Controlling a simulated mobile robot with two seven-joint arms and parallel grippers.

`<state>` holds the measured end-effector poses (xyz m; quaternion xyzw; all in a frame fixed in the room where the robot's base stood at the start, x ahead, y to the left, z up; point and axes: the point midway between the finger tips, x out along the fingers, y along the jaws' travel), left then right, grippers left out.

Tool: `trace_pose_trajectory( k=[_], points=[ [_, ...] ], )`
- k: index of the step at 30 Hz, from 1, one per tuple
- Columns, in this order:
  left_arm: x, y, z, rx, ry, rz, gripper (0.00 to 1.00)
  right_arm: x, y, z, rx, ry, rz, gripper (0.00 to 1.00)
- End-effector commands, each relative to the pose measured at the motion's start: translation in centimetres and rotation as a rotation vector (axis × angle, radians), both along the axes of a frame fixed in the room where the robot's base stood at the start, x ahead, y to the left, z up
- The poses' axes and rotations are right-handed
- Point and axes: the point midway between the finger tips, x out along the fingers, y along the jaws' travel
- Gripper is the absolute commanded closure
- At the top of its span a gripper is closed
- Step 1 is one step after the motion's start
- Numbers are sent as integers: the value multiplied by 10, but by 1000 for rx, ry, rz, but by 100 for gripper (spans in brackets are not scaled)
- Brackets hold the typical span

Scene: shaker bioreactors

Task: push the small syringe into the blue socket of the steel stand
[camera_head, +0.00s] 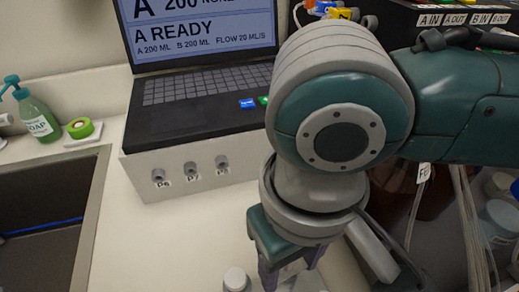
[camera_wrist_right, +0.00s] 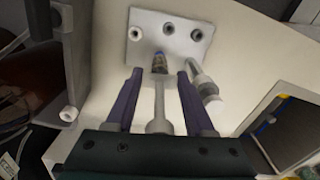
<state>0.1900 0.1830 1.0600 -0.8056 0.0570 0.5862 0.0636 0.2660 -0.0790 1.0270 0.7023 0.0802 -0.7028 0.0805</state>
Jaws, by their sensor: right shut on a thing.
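My right gripper (camera_head: 291,268) points down at the bottom of the head view. In the right wrist view its purple fingers (camera_wrist_right: 159,76) stand on either side of a slim grey syringe (camera_wrist_right: 160,98) with a wider rear end. The gripper is shut on the syringe, though finger contact is hard to see. I cannot tell whether syringe and socket touch. My left gripper is not in view.
A laptop (camera_head: 200,95) sits above a ported panel (camera_head: 205,180). The sink (camera_head: 45,215) is at left. Tubing and vessels crowd the right.

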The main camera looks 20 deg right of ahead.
Motion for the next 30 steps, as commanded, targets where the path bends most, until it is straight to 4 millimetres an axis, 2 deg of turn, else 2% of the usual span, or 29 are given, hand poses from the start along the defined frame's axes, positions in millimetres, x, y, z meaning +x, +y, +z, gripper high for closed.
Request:
trace_pose_trajectory(
  k=[30],
  points=[
    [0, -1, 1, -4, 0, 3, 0, 0, 0, -7, -1, 0, -1, 100]
  ],
)
